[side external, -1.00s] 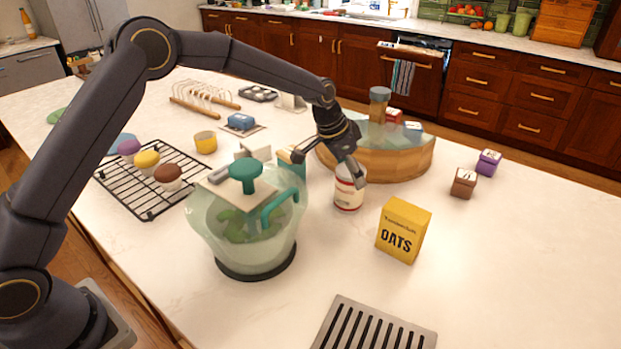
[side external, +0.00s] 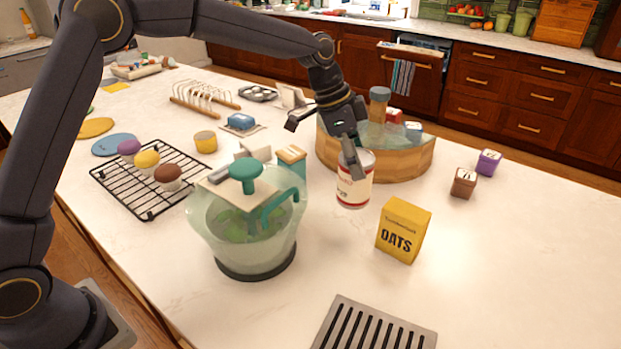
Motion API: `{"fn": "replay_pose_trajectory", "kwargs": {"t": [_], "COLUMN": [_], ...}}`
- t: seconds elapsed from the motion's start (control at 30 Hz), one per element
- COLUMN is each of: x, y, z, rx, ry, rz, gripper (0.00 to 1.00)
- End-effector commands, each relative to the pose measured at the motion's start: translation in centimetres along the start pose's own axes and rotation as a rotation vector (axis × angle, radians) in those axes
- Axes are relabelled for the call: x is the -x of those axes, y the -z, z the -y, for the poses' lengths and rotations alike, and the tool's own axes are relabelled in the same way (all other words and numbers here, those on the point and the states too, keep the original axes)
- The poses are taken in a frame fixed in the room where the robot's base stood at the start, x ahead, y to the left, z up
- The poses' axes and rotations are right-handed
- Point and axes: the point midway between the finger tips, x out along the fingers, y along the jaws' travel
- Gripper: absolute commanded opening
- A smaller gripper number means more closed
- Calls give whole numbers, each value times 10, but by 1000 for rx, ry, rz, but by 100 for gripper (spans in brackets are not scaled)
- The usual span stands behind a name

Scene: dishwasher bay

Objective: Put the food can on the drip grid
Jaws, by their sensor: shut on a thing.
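The food can (side external: 353,190) is a white cylinder with a red band and lettering. My gripper (side external: 355,163) is shut on its upper part and holds it upright, seemingly a little above the counter. The can is in front of the round wooden tub and behind the oats box. The drip grid (side external: 375,326) is a grey slotted metal plate at the bottom of the picture, cut off by the frame's edge. Its visible part is bare.
A yellow oats box (side external: 403,230) stands between the can and the drip grid. A wooden tub (side external: 395,163) is behind. Counter right of the oats box is clear.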

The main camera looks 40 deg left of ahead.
Motion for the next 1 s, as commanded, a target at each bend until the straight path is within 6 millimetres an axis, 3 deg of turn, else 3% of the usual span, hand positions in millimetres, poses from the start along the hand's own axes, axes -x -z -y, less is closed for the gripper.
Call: {"fn": "replay_pose_trajectory", "kwargs": {"t": [0.17,0.3,0.5,0.6,0.7,0.8,1.0], "x": [15,36,65,74,78,81,73], "y": [7,4,-21,-38,-52,-60,-48], "z": [-80,-156,-257,-294,-318,-329,-322], "rx": [-306,-573,-893,-988,-1026,-1036,-1027], "ry": [-123,-232,-364,-404,-418,-424,-430], "rz": [-3,-1,4,5,5,2,-3], "gripper": [15,15,15,15,15,15,15]}}
